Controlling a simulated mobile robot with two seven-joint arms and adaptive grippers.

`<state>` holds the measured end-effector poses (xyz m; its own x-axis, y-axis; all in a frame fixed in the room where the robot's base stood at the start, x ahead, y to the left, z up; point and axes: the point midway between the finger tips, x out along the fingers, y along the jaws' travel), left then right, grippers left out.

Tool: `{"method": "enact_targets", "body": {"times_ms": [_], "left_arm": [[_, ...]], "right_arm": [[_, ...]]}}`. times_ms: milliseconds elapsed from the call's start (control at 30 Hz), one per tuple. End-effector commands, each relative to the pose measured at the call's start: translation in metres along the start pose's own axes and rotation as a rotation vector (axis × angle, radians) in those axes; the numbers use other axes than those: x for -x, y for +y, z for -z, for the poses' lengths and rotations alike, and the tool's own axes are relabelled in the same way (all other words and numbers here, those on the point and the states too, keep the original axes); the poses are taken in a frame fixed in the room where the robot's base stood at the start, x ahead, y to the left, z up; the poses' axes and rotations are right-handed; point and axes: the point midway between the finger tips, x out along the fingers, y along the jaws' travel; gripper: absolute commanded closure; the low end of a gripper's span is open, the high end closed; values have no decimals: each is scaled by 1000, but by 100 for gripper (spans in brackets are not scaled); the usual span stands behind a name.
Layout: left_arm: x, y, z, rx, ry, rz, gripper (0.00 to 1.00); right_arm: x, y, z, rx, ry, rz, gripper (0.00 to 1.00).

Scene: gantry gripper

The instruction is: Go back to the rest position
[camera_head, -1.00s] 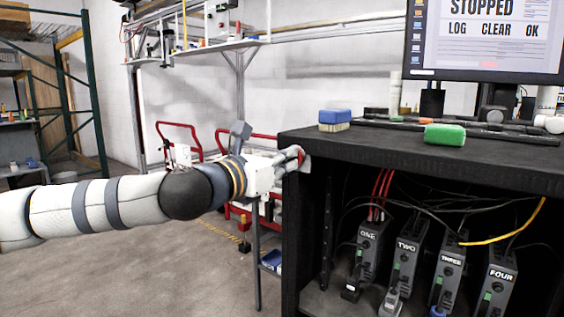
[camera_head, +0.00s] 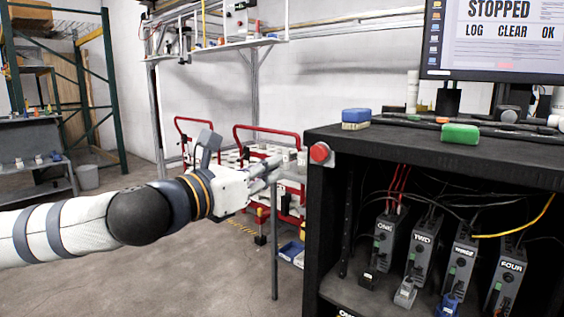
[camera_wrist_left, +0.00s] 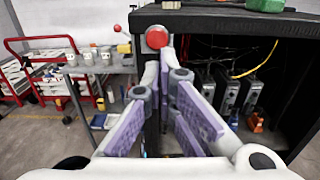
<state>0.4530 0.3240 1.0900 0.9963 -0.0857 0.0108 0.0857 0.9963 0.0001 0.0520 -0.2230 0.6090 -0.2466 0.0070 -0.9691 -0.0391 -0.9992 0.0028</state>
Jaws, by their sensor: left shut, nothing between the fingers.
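My left gripper (camera_head: 272,166) is in front of the black cabinet's left side, at about the height of the red button. It is shut and empty. In the left wrist view its purple-padded fingers (camera_wrist_left: 168,72) come together just below the red button (camera_wrist_left: 157,38). The red button also shows in the head view (camera_head: 320,153), on a white housing at the cabinet's front left corner; a gap separates it from the fingers there. My right gripper is not in view.
The black cabinet (camera_head: 440,153) fills the right, with labelled units and cables inside. On its top are a blue sponge (camera_head: 356,115), a green block (camera_head: 460,134) and a monitor (camera_head: 500,40). Red-framed carts (camera_head: 240,129) stand behind my arm. Open floor lies at the lower left.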

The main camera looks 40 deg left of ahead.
Motion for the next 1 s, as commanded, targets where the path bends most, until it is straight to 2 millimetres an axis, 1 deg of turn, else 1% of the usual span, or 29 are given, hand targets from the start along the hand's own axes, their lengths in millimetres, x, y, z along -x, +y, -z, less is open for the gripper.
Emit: {"method": "enact_targets", "body": {"times_ms": [100,467,533,567,633,667,700,767,800,867,900,967,1000], "left_arm": [[4,0,1,-1,1,1,100],[3,0,2,-1,2,1,100],[1,-5,6,-13,13,11,100],[-1,-11,12,-30,28,25,100],[-8,-38,39,-114,94,90,100],[-11,-54,57,-168,133,133,100],[-13,-79,86,-254,192,202,100],[-8,-116,134,-397,279,321,100],[1,-139,167,-494,332,405,100],[21,-169,215,-640,402,542,100],[39,-187,246,-738,442,639,100],[72,-208,292,-887,490,798,100],[98,-219,320,-987,515,910,100]], "right_arm": [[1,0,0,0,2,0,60],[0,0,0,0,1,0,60],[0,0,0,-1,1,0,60],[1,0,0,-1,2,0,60],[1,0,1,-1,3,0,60],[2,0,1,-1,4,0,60],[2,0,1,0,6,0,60],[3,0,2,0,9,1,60],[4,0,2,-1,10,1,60],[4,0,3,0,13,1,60],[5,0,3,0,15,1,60],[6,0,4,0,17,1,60],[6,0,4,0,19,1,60]]}}
